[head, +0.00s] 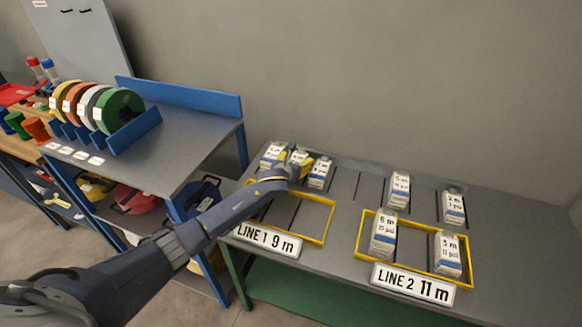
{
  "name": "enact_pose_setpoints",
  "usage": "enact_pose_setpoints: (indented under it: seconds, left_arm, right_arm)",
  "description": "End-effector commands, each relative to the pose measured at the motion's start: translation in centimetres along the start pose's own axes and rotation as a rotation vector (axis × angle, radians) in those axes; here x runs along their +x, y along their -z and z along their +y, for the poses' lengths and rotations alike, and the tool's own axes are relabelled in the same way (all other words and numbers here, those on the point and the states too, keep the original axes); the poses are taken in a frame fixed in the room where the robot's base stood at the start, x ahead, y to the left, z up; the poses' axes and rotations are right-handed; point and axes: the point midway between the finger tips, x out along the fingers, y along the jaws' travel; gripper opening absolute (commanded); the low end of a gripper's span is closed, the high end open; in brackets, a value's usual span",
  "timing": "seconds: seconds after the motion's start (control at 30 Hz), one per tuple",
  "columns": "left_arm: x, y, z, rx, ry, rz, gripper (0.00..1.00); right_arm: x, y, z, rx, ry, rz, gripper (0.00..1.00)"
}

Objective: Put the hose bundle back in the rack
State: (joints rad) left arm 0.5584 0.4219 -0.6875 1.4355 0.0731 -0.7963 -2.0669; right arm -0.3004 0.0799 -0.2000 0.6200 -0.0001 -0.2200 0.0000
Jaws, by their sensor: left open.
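My left gripper (293,171) reaches in from the left to the back row of the right-hand table and is open. It is at a white labelled block (299,157), partly hidden by its yellowish fingers; I cannot tell whether they touch it. Similar white blocks stand on either side, one at left (270,154) and one at right (320,173). More stand further right in the back row, one (398,190) and another (453,207). I cannot make out which of these is the hose bundle. My right gripper is not in view.
The yellow LINE 1 frame (328,222), signed 9 m, looks empty where visible. The yellow LINE 2 frame (411,219), signed 11 m, holds two white blocks, (383,234) and (447,254). A grey-blue shelf bench (180,140) with coloured rolls (120,110) stands at left.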

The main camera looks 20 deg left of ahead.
Motion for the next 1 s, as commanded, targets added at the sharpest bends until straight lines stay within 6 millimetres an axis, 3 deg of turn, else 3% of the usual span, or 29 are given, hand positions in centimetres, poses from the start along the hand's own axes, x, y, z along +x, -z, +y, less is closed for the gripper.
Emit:
enact_pose_setpoints:
  seconds: [0.6, 1.0]
  left_arm:
    - [-8.7, 0.1, 0.0, 0.003, 0.001, 0.0, 0.72]
    - [-11.5, 0.1, 0.0, 0.0, 0.001, 0.001, 0.72]
  right_arm:
    - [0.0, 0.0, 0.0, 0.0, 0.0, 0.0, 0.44]
    - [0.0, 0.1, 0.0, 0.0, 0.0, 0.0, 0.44]
